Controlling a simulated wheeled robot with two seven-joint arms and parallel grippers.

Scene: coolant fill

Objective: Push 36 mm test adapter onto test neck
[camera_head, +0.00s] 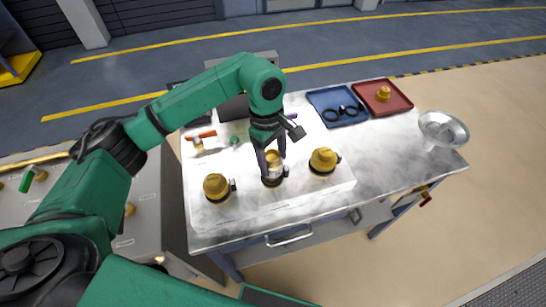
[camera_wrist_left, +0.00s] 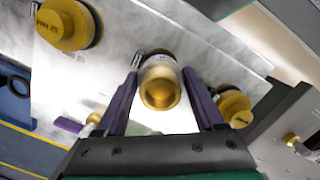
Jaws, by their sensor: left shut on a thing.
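My left gripper (camera_head: 272,165) reaches down over the middle of the bench. Its purple fingers are shut on the brass test adapter (camera_head: 273,158). In the left wrist view the adapter (camera_wrist_left: 160,90) shows as a brass cylinder with an open end, between the fingers (camera_wrist_left: 160,75). The test neck is mostly hidden under the adapter; a dark base (camera_head: 271,182) shows below it. I cannot tell how far the adapter sits on the neck. My right gripper is not in view.
Brass caps on dark fittings stand left (camera_head: 216,186) and right (camera_head: 322,160) of the gripper. Behind are a blue tray (camera_head: 318,97) with black rings and a red tray (camera_head: 405,103) holding a brass piece (camera_head: 383,94). A metal bowl (camera_head: 443,128) is far right.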

